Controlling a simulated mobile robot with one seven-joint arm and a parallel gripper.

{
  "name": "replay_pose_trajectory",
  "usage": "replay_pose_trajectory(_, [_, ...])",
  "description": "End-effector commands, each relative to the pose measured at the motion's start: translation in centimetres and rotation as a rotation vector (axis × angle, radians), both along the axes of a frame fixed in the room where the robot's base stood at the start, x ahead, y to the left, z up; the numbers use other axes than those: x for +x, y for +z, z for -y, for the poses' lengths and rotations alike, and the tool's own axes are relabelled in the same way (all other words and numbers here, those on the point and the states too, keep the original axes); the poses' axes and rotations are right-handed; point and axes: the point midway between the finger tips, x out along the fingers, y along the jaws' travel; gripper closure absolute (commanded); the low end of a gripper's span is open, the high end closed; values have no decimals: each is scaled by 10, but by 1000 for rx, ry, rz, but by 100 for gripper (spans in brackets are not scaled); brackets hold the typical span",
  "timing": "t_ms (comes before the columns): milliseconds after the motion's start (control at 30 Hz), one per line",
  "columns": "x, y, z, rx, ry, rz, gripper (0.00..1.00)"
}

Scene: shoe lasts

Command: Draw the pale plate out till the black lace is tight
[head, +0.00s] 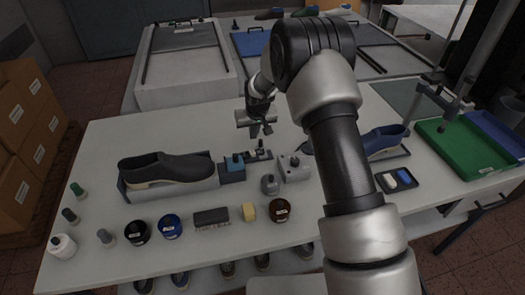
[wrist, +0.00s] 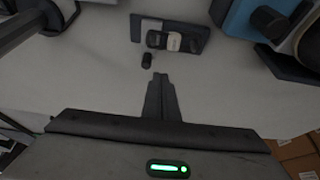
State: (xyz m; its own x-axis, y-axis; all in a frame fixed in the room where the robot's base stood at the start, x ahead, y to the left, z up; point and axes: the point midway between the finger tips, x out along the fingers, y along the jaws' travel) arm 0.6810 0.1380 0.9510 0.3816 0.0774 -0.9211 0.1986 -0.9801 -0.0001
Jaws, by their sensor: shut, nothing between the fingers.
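A small dark base (head: 259,156) lies on the table in the middle, with pale parts on it. In the wrist view, the dark base (wrist: 198,38) carries a small pale plate (wrist: 173,42) next to a dark block. A small black knob-like piece (wrist: 147,60) shows just in front of it. I cannot make out the black lace or whether it is tight. My gripper (head: 262,132) hovers behind the dark base in the head view. In the wrist view my gripper (wrist: 160,76) has its fingertips together, empty, pointing toward the knob and apart from it.
A dark shoe (head: 165,168) lies on a grey stand at left, beside a blue block (head: 235,163). A grey box (head: 294,168) stands to the right. A blue shoe (head: 385,138) and green tray (head: 470,148) are further right. Jars and a brush line the front edge.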

Motion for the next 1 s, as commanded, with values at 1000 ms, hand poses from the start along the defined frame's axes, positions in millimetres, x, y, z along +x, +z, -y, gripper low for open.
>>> replay_pose_trajectory(1000, [0,-27,0,0,0,0,100])
